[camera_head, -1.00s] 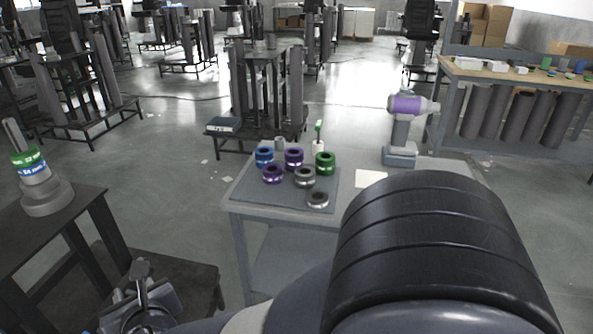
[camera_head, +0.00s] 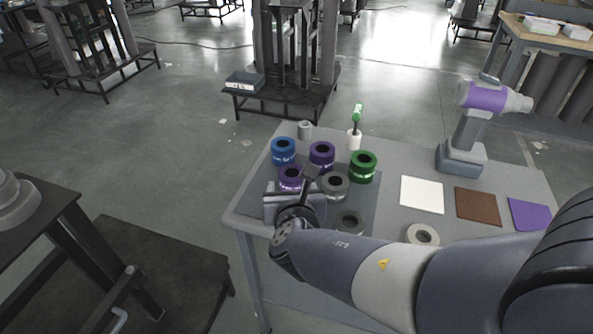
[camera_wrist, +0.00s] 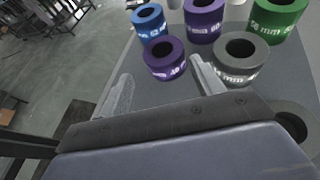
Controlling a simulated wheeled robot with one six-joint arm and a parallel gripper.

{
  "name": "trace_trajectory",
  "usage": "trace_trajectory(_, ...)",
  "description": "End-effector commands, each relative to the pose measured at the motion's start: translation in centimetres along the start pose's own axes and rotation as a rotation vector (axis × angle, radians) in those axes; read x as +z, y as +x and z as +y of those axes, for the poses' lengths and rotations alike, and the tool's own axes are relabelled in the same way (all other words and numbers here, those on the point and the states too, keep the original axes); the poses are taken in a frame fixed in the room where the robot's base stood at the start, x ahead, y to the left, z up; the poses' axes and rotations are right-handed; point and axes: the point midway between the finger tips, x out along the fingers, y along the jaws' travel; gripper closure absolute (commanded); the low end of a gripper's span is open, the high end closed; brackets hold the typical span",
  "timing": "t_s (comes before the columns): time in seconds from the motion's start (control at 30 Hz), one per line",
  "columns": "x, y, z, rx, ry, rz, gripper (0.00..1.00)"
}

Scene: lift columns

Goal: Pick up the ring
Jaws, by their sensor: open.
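Several thick rings stand on a dark mat (camera_head: 372,205) on the grey table: a blue ring (camera_head: 283,151), a purple ring (camera_head: 321,156), a nearer purple ring (camera_head: 290,178), a green ring (camera_head: 363,167), a grey ring (camera_head: 335,185) and a nearer dark grey ring (camera_head: 350,222). The pictures do not tell which one is meant. My gripper (camera_wrist: 162,76) is open and empty at the mat's near left. In the wrist view the nearer purple ring (camera_wrist: 164,60) shows between and beyond my fingertips, and the grey ring (camera_wrist: 241,58) is just right of the right finger.
A pale flat ring (camera_head: 422,235) lies right of the mat. White (camera_head: 422,195), brown (camera_head: 478,203) and purple (camera_head: 530,214) squares lie on the table's right side. A purple-grey power tool (camera_head: 470,125), a white holder (camera_head: 354,140) and a small grey cylinder (camera_head: 305,130) stand at the back.

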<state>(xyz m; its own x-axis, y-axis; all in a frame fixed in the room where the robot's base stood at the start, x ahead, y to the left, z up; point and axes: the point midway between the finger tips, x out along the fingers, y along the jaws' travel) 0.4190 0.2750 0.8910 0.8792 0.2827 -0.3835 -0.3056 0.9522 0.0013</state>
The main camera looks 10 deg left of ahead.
Motion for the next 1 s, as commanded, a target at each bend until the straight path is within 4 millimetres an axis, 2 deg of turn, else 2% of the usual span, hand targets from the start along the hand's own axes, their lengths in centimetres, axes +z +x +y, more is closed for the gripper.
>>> trace_trajectory(0.03, -0.3, 1.1, -0.1, -0.004, -0.001, 0.002, 0.37)
trace_trajectory(0.13, -0.3, 2.5, -0.1, -0.002, -0.001, 0.002, 0.37)
trace_trajectory(0.37, -0.2, 4.2, -0.1, -0.001, 0.0, 0.001, 0.37)
trace_trajectory(0.7, -0.4, 8.6, -0.4, -0.001, 0.0, 0.001, 0.37)
trace_trajectory(1.0, -0.3, 9.1, -0.4, 0.0, -0.001, 0.0, 0.37)
